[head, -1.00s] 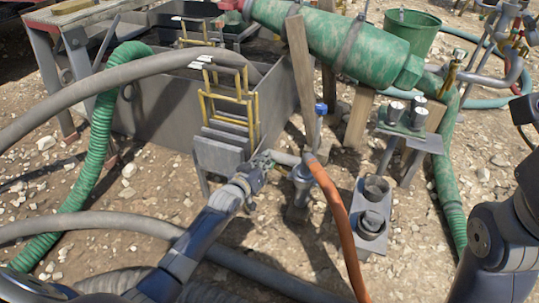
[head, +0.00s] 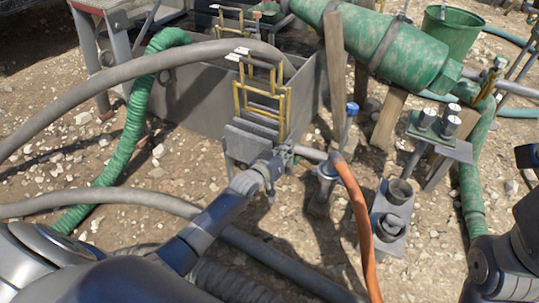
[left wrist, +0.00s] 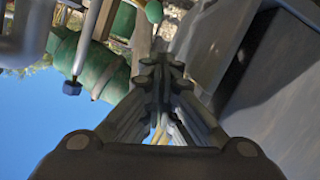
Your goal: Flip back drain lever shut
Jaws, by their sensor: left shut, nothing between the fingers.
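A thin upright rod with a blue knob (head: 351,108), which looks like the drain lever, stands above the pipe fitting at the front right corner of the grey tank (head: 195,105). A blue knob on a rod also shows in the left wrist view (left wrist: 72,88), at the left. My left gripper (head: 286,156) is shut and empty, beside the tank's outlet pipe (head: 312,153), left of and lower than the blue knob. Its fingertips come together in the left wrist view (left wrist: 160,72). Whether they touch the pipe I cannot tell. My right gripper is out of view.
An orange hose (head: 360,220) runs down from the pipe fitting. A wooden post (head: 335,60) stands behind the lever. A yellow-framed rack (head: 260,100) hangs at the tank's front. Grey hoses (head: 110,195) cross the gravel. A grey stand with cups (head: 392,215) is at the right.

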